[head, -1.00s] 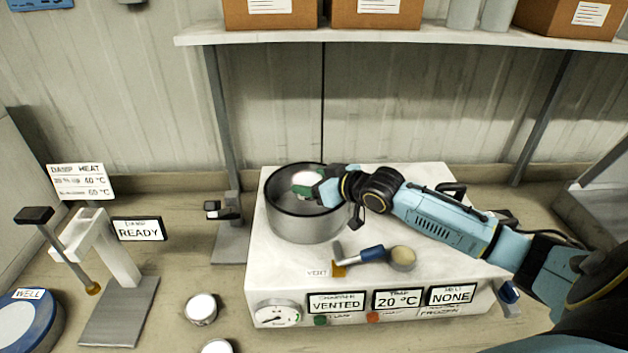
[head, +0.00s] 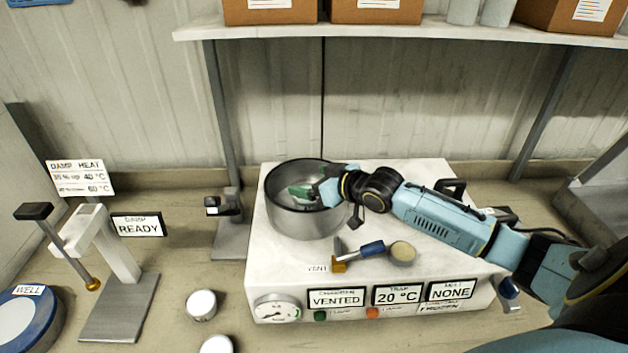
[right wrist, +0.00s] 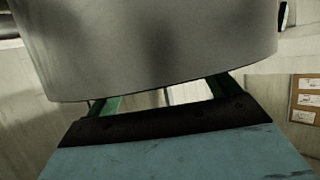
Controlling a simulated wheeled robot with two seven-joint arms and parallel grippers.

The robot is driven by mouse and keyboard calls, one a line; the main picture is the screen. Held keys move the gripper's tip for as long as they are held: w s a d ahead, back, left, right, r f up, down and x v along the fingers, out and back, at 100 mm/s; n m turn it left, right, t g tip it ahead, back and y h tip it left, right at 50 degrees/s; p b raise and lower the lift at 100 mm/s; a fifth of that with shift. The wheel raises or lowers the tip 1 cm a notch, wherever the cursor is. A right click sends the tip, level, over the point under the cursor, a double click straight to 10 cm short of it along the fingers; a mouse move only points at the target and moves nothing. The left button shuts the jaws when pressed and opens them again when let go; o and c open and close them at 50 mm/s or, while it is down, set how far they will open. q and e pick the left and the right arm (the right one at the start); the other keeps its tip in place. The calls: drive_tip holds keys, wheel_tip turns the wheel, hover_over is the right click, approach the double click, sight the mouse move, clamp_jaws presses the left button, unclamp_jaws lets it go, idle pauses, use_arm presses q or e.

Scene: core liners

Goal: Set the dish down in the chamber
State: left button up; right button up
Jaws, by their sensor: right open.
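The chamber (head: 308,222) is an open grey metal pot on the white machine (head: 420,178) in the head view. My right gripper (head: 302,193) reaches over its right rim, with green fingers inside the mouth. It is open. I cannot make out the dish at the fingers; the near wall hides the bottom of the chamber. In the right wrist view a curved grey surface (right wrist: 150,45), which looks like the chamber wall, fills the top and partly covers the green fingers (right wrist: 165,95). My left gripper is not in view.
A blue-handled valve (head: 371,248) and a round beige disc (head: 402,253) lie in front of the chamber. Two white-topped round tins (head: 201,305) (head: 216,345) stand on the bench at left. A shelf (head: 400,32) with boxes is above. The signs read VENTED, 20 °C and NONE.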

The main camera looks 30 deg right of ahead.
drive_tip(key=shift+r, duration=0.2)
drive_tip(key=v, duration=1.2)
drive_tip(key=shift+r, duration=0.35)
